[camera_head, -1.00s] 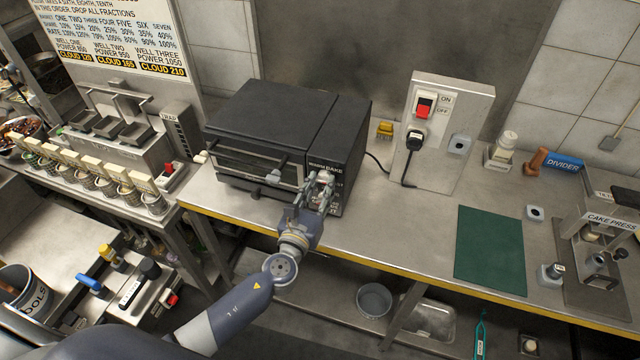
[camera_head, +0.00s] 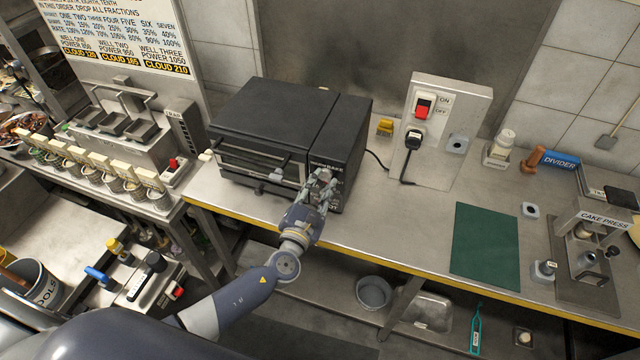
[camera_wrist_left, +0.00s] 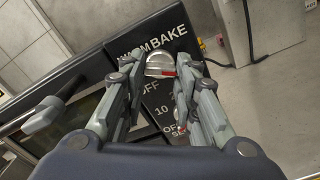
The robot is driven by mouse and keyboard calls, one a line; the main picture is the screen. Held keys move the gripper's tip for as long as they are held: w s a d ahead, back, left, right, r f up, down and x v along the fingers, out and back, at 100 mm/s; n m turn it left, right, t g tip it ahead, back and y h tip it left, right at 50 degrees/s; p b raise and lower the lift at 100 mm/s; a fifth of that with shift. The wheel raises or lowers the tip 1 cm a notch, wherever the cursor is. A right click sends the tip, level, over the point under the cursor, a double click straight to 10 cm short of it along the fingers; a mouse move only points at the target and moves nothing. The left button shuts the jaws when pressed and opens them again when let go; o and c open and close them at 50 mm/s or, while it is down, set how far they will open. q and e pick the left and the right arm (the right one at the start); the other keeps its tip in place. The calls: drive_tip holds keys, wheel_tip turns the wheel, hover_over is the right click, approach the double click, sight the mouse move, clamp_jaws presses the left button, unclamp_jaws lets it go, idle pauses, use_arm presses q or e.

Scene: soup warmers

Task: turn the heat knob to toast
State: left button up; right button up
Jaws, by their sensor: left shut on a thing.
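The toaster oven (camera_head: 272,120) is a black box on the steel counter, with its control panel at the right of its front. My left gripper (camera_head: 325,177) is at that panel. In the left wrist view my left gripper (camera_wrist_left: 162,72) is shut on the heat knob (camera_wrist_left: 160,63), a silvery round knob with a red mark, between the fingertips. Panel lettering shows "BAKE" above the knob and "OFF" below it; a "TOAST" label cannot be read. In the head view the fingers mostly hide the knob. My right gripper does not show.
The oven door handle (camera_wrist_left: 58,107) is left of the fingers in the left wrist view. A switch box (camera_head: 443,125) with a red switch and a plugged-in cord stands right of the oven. A green mat (camera_head: 486,247) lies farther right. Counter between oven and mat is clear.

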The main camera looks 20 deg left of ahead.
use_arm(q)
drive_tip(key=shift+f, duration=0.1)
idle(0.3)
drive_tip(key=o, duration=1.1)
drive_tip(key=shift+c, duration=0.2)
drive_tip(key=s, duration=1.2)
drive_tip(key=shift+a, duration=0.2)
drive_tip(key=shift+f, duration=0.1)
